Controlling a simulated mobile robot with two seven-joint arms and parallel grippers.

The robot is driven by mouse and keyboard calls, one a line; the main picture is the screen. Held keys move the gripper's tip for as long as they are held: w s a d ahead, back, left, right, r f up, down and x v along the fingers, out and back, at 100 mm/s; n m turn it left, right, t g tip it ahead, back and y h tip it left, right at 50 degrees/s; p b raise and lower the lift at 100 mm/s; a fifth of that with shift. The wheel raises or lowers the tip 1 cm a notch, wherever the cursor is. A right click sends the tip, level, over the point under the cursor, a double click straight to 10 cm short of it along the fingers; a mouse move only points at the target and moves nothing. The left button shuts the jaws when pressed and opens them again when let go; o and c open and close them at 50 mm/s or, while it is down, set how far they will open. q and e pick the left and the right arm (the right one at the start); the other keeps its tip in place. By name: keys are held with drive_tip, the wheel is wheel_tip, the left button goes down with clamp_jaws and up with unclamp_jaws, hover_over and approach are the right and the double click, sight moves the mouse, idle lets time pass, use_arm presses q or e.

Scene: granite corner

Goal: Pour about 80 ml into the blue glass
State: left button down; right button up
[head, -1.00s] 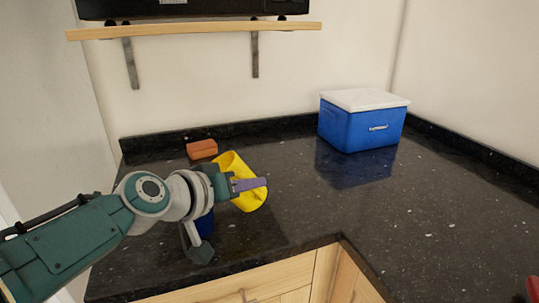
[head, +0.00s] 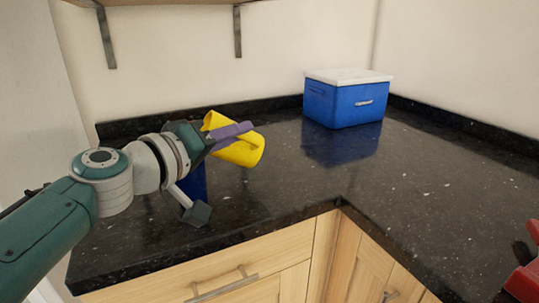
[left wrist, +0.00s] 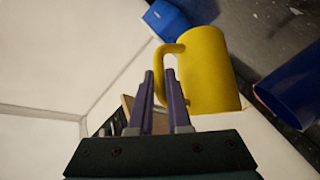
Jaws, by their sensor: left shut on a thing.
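A yellow mug (head: 240,152) is held tilted above the dark counter, its long axis sloping down to the right in the head view. My left gripper (head: 232,134) is shut on its handle; the handle and purple fingers also show in the left wrist view, with the yellow mug (left wrist: 208,70) beyond them. The blue glass (head: 196,184) stands on the counter below my left gripper, partly hidden by it. The blue glass (left wrist: 292,88) lies at the right of the left wrist view, apart from the mug. I cannot see any liquid. My right gripper is not in view.
A blue cooler with a white lid (head: 346,102) stands at the back of the granite counter (head: 310,185). A wooden shelf (head: 160,2) is on the wall above. A red thing (head: 523,277) shows at the right edge. The counter's middle is clear.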

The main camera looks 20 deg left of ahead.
use_arm(q)
drive_tip(key=shift+s+a+r+n+t+b, duration=0.3)
drive_tip(key=shift+t+b, duration=0.3)
drive_tip(key=shift+b, duration=0.35)
drive_tip(key=shift+w+r, duration=0.1)
drive_tip(key=shift+s+a+r+n+t+b, duration=0.35)
drive_tip(key=shift+t+b, duration=0.25)
drive_tip(key=shift+b, duration=0.35)
idle(0.8)
drive_tip(key=shift+w, duration=0.15)
